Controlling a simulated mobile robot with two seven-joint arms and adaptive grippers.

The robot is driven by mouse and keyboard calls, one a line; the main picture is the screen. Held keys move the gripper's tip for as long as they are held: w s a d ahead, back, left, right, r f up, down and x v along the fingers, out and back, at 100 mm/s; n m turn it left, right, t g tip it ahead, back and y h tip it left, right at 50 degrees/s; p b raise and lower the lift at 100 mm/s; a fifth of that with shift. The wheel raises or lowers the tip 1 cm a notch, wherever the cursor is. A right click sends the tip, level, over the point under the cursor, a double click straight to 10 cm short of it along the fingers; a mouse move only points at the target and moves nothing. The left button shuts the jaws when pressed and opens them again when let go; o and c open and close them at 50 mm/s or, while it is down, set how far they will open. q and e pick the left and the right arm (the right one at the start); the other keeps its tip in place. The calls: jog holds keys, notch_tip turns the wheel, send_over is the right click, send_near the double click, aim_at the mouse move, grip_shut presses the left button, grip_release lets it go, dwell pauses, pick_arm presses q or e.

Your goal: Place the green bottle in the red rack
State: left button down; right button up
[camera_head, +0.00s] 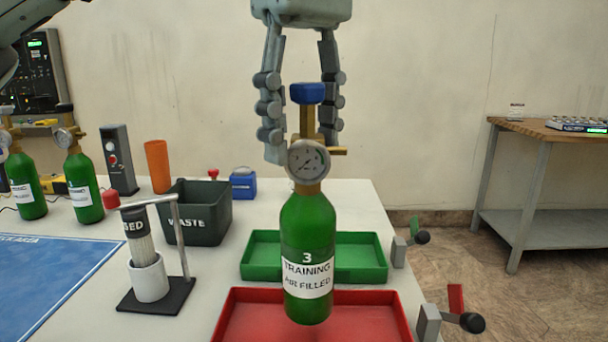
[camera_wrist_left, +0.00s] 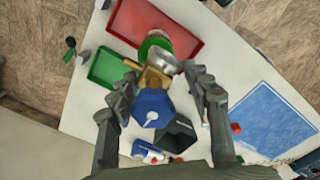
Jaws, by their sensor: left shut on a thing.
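A green bottle (camera_head: 308,233) with a brass valve, a gauge, a blue knob and a label with "3" and "TRAINING" hangs upright in front of me. My left gripper (camera_head: 303,135) is shut on its valve, below the blue knob. In the head view the bottle overlaps the red rack (camera_head: 250,318), a shallow red tray at the table's front edge; its base seems above the tray. In the left wrist view the bottle (camera_wrist_left: 153,44) shows beyond the knob, over the edge of the red rack (camera_wrist_left: 130,18), between the fingers (camera_wrist_left: 168,95). My right gripper is not in view.
A green tray (camera_head: 262,250) lies behind the red one. A black waste bin (camera_head: 205,220), a stand with a white cylinder (camera_head: 150,278) and more green bottles (camera_head: 82,185) are at left. Crank handles (camera_head: 450,318) stick out at the table's right edge.

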aim_at(304, 167)
pick_arm(q)
jog(key=shift+f+b, duration=0.5)
jog(key=shift+f, duration=1.45)
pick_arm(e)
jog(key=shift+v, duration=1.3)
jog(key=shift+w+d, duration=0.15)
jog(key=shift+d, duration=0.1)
pick_arm(q)
jog(key=c, duration=0.7)
grip_release()
jog(key=shift+f, duration=0.15)
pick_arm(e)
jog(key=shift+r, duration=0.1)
pick_arm(q)
jog(key=shift+r, duration=0.4)
notch_tip(304, 167, up, 11)
jog(key=p, duration=0.3)
jog(key=shift+f+p, duration=0.15)
jog(key=shift+p, duration=0.25)
jog(key=shift+r, duration=0.35)
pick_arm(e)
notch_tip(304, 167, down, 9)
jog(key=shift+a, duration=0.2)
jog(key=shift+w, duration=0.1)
